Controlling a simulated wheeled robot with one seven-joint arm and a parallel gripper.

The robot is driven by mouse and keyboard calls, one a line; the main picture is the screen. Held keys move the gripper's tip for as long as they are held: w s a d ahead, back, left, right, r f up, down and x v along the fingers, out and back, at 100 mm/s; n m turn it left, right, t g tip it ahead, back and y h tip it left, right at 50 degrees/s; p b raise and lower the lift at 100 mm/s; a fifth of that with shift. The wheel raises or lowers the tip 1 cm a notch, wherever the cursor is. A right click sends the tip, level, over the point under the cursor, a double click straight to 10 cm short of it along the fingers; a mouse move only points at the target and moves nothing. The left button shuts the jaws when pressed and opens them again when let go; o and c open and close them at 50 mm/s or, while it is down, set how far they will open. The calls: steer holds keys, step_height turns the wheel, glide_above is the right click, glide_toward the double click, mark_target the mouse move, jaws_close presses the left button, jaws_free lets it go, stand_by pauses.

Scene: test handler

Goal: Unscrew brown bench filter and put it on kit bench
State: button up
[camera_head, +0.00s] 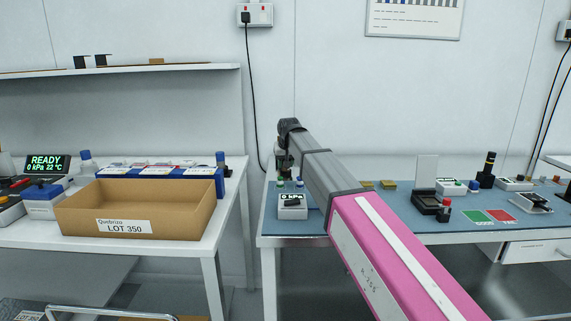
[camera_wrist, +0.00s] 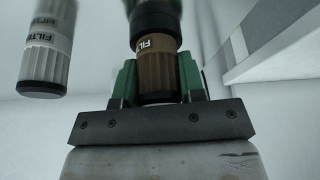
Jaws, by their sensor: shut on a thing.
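The brown filter (camera_wrist: 158,68) stands upright in the middle of the wrist view, with lettering on its side. A dark collar meets its top; I cannot tell whether the thread is still engaged. My gripper (camera_wrist: 158,82) is shut on the brown filter, with a green finger on each side. In the head view my gripper (camera_head: 283,160) is small and partly hidden behind my arm, over the left end of the blue-topped bench (camera_head: 272,228). The brown filter cannot be made out there. Which surface is the kit bench is not marked in view.
A pale filter (camera_wrist: 45,55) hangs left of my gripper. A gauge box (camera_head: 292,206) reading 0 kPa stands on the blue-topped bench, with several devices farther right. A white table (camera_head: 190,243) at left holds a brown LOT 350 box (camera_head: 150,218) and a READY display (camera_head: 47,164).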

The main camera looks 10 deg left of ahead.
steer(key=n, duration=0.2)
steer(key=n+g+y, duration=0.1)
steer(key=n, duration=0.2)
steer(key=shift+s+a+n+y, duration=0.1)
steer(key=shift+a+n+y, duration=0.05)
steer(key=shift+n+y, duration=0.15)
steer(key=shift+n+g, duration=0.3)
steer(key=n+g, duration=0.1)
steer(key=n, duration=0.1)
steer(key=shift+n+y, duration=0.4)
steer(key=shift+s+n+g, duration=0.2)
steer(key=shift+n+g, duration=0.3)
steer(key=shift+n, duration=0.8)
steer(key=o, duration=0.6)
